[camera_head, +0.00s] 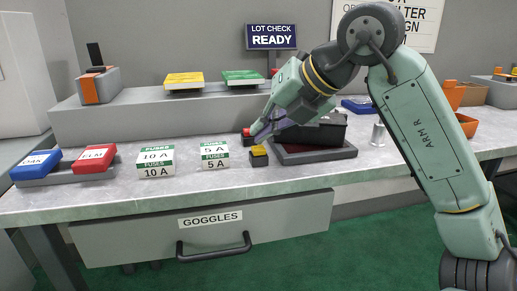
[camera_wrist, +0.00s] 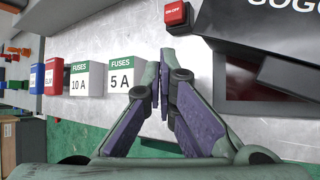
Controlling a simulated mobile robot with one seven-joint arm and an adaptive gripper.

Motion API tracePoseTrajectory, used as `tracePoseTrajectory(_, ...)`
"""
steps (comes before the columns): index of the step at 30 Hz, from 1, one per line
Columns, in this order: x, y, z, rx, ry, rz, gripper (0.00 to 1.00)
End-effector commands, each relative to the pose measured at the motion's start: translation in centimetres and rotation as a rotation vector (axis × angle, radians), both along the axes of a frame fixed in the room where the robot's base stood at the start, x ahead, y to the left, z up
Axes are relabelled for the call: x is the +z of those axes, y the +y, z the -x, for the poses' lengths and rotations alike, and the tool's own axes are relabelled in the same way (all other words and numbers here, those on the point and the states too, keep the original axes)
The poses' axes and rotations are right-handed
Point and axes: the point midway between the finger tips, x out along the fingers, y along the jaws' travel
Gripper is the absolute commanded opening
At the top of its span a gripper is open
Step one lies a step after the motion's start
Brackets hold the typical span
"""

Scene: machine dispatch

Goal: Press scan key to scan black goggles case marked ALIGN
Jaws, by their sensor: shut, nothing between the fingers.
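A black goggles case (camera_head: 318,130) rests on a dark flat scanner base (camera_head: 300,155). In the wrist view the case (camera_wrist: 258,38) shows part of the word "GOGGLES", and the base shows a dark red panel (camera_wrist: 240,82). No ALIGN mark is readable. Left of the base are a red key (camera_head: 247,131), labelled ON-OFF in the wrist view (camera_wrist: 176,14), and a yellow-topped key (camera_head: 259,151). My gripper (camera_head: 260,138) is shut and empty, its tips just above the yellow key; I cannot tell whether they touch. The wrist view shows the closed fingers (camera_wrist: 164,85), with the yellow key not visible.
A sign (camera_head: 271,37) reads "LOT CHECK READY". Fuse boxes (camera_head: 155,160) (camera_head: 215,153) and blue and red cases (camera_head: 94,158) stand to the left. A drawer marked GOGGLES (camera_head: 290,216) is shut below. A metal cylinder (camera_head: 377,134) stands right of the base.

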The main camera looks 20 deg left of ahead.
Motion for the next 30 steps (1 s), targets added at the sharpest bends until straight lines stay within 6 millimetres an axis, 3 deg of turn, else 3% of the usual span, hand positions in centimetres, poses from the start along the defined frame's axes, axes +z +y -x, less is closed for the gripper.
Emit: tracePoseTrajectory(30, -1.0, 0.03, 0.03, 0.001, 0.001, 0.002, 0.0)
